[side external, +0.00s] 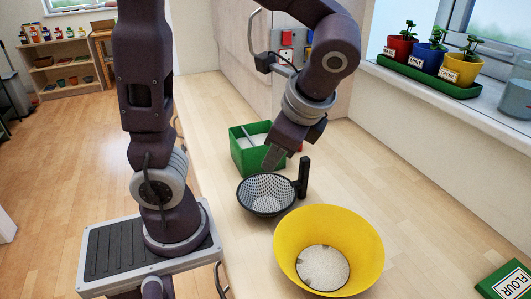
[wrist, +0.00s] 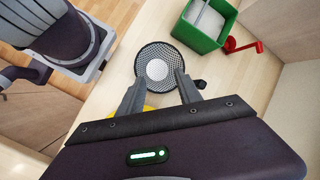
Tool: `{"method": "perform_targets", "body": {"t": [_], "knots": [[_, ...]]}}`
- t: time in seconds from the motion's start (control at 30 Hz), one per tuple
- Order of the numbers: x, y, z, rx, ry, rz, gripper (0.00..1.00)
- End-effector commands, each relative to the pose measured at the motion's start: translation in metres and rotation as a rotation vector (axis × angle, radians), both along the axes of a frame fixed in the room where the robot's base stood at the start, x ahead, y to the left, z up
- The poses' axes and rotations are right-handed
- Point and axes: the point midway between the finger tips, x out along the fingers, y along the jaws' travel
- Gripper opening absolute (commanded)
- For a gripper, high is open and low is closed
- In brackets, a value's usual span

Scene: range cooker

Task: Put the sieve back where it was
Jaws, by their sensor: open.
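The sieve (side external: 266,193) is a dark mesh bowl with an upright black handle (side external: 304,177) on its right side. It sits on the wooden counter, between the green box and the yellow bowl, with something pale in its bottom. My gripper (side external: 275,157) is above the sieve, near its far rim, and looks apart from it. The handle shows only as a small dark piece (wrist: 200,84) beside the right finger.
A yellow bowl (side external: 365,245) with pale grains stands in front of the sieve. A green box (side external: 249,160) with white contents is behind it, beside a red-handled item (wrist: 247,46). A FLOUR sign (side external: 508,283) lies at the right. The counter right of the handle is clear.

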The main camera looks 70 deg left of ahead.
Motion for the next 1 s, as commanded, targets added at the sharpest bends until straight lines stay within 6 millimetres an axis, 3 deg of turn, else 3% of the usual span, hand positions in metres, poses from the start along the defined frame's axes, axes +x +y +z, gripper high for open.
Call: {"method": "perform_targets", "body": {"t": [0.03, 0.13, 0.33, 1.0], "knots": [[-0.018, -0.002, 0.009, -0.105, -0.123, 0.113, 0.41], [-0.043, -0.016, 0.020, -0.325, -0.368, 0.344, 0.41], [-0.059, -0.038, 0.033, -0.597, -0.680, 0.617, 0.41], [-0.060, -0.041, 0.036, -0.639, -0.723, 0.651, 0.41]]}}
